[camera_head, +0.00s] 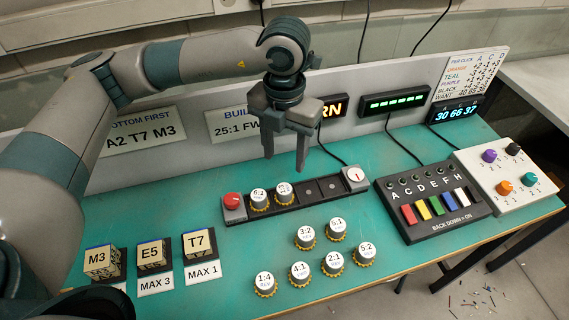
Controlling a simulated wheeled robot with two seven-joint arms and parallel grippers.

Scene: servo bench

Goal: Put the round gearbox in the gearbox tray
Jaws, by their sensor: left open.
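Several round gearboxes with white tops and yellow toothed bases stand loose at the front middle of the bench, among them 3:2 (305,237), 5:1 (337,230), 4:1 (300,274) and 1:4 (265,285). A long dark tray (311,207) lies behind them, with a red knob at its left end and a white dial at its right. Two gearboxes, 6:1 (259,199) and one with a hard-to-read label (284,194), sit in its left part; the squares to their right are empty. My left gripper (285,163) is open and empty above the tray, fingers pointing down. My right gripper is not visible.
Lettered blocks M3 (102,262), E5 (152,255) and T7 (199,243) stand at the left. A button box (433,208) and a white knob panel (511,184) are at the right. Signs and lit displays line the back. Green bench surface is clear left of the tray.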

